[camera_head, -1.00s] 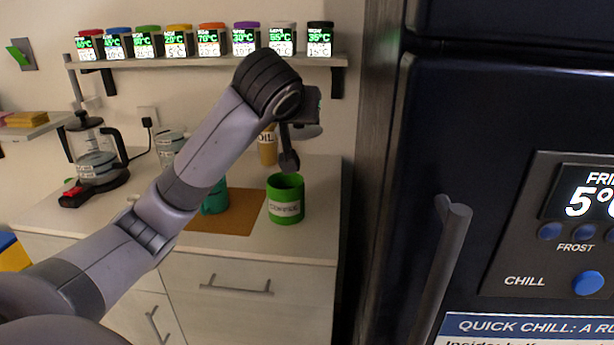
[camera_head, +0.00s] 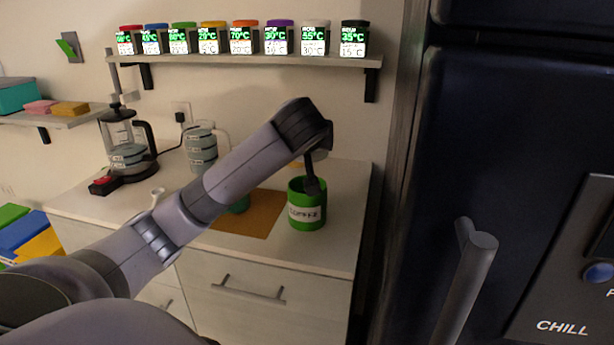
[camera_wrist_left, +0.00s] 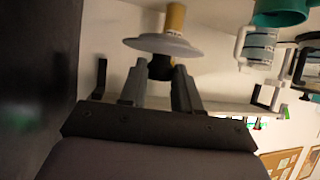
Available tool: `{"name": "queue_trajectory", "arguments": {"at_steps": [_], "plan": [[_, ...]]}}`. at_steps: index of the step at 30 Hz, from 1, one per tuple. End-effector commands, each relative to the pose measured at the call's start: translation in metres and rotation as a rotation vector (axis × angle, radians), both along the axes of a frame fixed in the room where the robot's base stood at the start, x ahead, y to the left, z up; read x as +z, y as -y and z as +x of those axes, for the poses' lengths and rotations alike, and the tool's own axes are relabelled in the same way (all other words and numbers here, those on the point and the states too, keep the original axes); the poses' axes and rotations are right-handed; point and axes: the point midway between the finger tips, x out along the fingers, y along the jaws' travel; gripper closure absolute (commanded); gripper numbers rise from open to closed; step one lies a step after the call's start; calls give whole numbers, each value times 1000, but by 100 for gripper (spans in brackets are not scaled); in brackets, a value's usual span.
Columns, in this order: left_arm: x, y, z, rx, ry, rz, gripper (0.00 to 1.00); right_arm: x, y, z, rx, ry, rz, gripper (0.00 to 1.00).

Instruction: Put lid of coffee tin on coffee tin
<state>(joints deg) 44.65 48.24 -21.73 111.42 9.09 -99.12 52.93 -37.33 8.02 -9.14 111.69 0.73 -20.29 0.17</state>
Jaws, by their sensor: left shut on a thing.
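The green coffee tin (camera_head: 307,226) stands upright on the counter, its label facing me in the head view. My left gripper (camera_head: 314,188) overlaps its upper rim there. In the left wrist view my left gripper (camera_wrist_left: 164,72) is shut on the dark knob of a grey disc-shaped lid (camera_wrist_left: 150,46). The lid lies just beyond the fingertips. In the head view I cannot make out the lid, and whether it touches the tin I cannot tell. The coffee tin is not seen in the wrist view. My right gripper is not in view.
An orange-brown mat (camera_head: 245,222) lies left of the tin. The dark fridge (camera_head: 440,150) is close on the right. A tan bottle (camera_wrist_left: 175,17) shows beyond the lid.

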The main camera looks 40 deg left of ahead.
Motion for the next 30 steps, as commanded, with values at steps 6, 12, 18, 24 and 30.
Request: {"name": "queue_trajectory", "arguments": {"at_steps": [6,12,18,24,30], "plan": [[-28,0,0,0,0,0,98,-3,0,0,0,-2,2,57],[-46,0,-1,-1,-3,2,98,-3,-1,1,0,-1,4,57],[-72,0,0,0,-1,1,98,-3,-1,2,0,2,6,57],[-71,0,0,0,2,0,98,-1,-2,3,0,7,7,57],[-74,0,0,-1,0,0,52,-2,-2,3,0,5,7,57]]}}
